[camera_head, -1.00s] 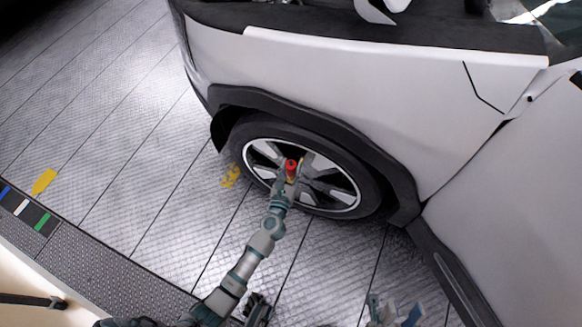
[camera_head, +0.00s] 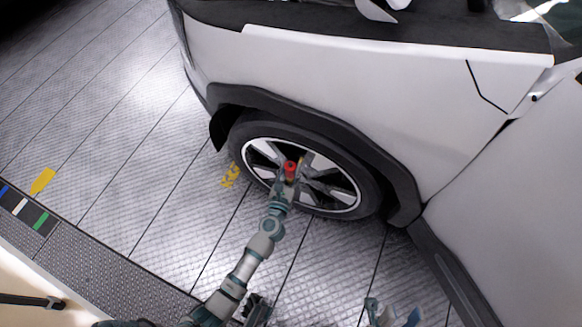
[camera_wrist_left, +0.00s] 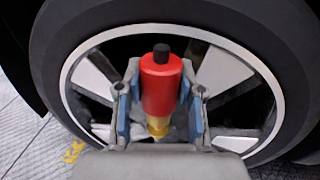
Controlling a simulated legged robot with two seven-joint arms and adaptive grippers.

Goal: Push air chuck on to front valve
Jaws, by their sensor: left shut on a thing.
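The red air chuck (camera_head: 290,167) has a black cap and a brass end. It shows large in the left wrist view (camera_wrist_left: 161,85), upright between the blue-lined fingers. My left gripper (camera_wrist_left: 160,100) is shut on it, in front of the wheel (camera_head: 300,178) of the white car. The head view shows my left gripper (camera_head: 287,180) over the spokes, left of the hub. I cannot make out the front valve, nor whether the chuck touches the wheel. My right gripper (camera_head: 392,314) is partly seen at the bottom edge; its finger state is unclear.
The white car body (camera_head: 370,100) and its dark wheel arch (camera_head: 330,120) stand close above the wheel. The metal plate floor (camera_head: 110,140) is open to the left. A yellow tag (camera_head: 43,181) lies there, near a dark strip with coloured squares (camera_head: 28,209).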

